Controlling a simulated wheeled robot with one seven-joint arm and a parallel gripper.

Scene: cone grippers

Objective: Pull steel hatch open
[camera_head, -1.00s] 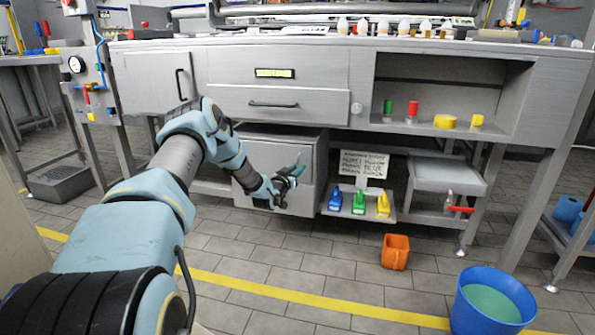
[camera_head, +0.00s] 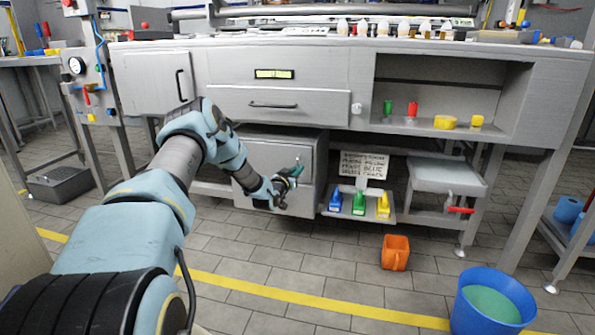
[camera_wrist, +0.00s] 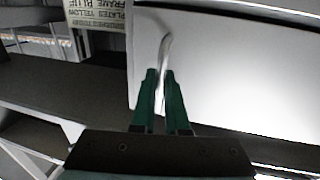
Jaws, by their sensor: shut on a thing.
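The steel hatch (camera_head: 266,153) is the grey front of a box under the workbench, and it looks closed. In the wrist view, its pale panel (camera_wrist: 235,75) fills the upper right. A curved metal handle (camera_wrist: 165,48) stands out near the panel's edge. My gripper (camera_head: 294,173) is in front of the hatch at its right side. In the wrist view, the green fingers of my gripper (camera_wrist: 161,75) are shut on the lower part of the handle. The fingers hide the handle's lower end.
A low shelf with blue (camera_head: 336,201), green (camera_head: 359,203) and yellow (camera_head: 384,205) items is just right of the hatch, below a sign (camera_head: 362,165). An orange container (camera_head: 395,252) and a blue bucket (camera_head: 493,300) stand on the floor. The floor before the hatch is clear.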

